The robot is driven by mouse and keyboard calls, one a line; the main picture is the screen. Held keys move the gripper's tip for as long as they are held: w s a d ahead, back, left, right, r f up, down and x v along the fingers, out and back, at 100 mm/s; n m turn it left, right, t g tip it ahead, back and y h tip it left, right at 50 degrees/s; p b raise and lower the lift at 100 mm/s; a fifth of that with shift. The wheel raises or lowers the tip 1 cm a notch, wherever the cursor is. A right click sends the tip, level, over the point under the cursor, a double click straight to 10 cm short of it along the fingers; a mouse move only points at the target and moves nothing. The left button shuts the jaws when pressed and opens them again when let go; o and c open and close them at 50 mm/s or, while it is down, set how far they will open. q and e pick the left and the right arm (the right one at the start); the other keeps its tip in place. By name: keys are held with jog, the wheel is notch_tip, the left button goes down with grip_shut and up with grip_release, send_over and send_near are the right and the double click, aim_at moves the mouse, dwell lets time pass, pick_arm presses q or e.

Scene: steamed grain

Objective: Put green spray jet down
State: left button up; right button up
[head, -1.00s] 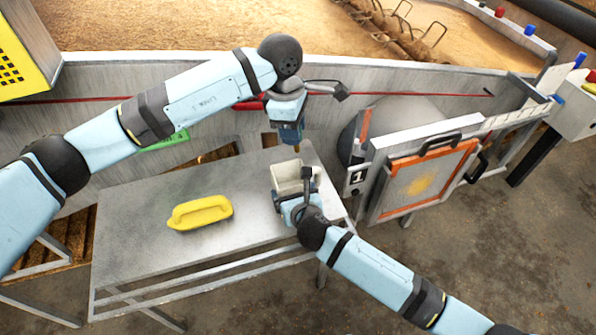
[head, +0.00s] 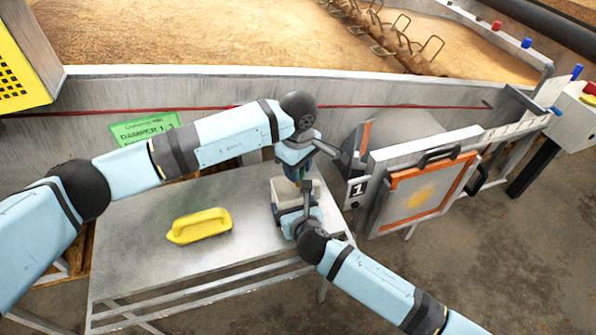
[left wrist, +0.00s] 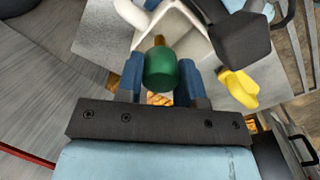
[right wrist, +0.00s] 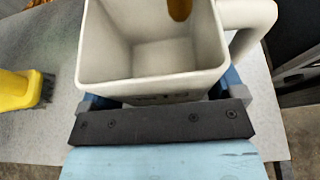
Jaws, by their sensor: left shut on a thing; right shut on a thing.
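The green spray jet (left wrist: 160,70) sits between the blue fingers of my left gripper (left wrist: 160,82), which is shut on it. Its brass tip points toward a cream square container (right wrist: 150,80) with a side handle. The brass tip also shows at the container's far wall in the right wrist view; I cannot tell whether they touch. In the head view my left gripper (head: 298,172) is just above the container, and the jet is mostly hidden. My right gripper (head: 297,213) is shut on the container's near side, at the table's right end.
A grey metal table (head: 130,245) lies below, with a yellow-handled brush (head: 200,226) left of the container. A hatch with an orange frame (head: 425,192) stands at the right. A long metal trough wall (head: 60,130) with a green sign (head: 140,130) runs behind. The table's left part is clear.

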pick_arm(q)
jog(key=shift+f, duration=0.75)
jog(key=shift+f, duration=0.1)
jog(key=shift+f, duration=0.4)
jog(key=shift+f, duration=0.1)
jog(key=o, duration=0.9)
notch_tip(320, 180, up, 13)
jog(key=shift+r, duration=0.1)
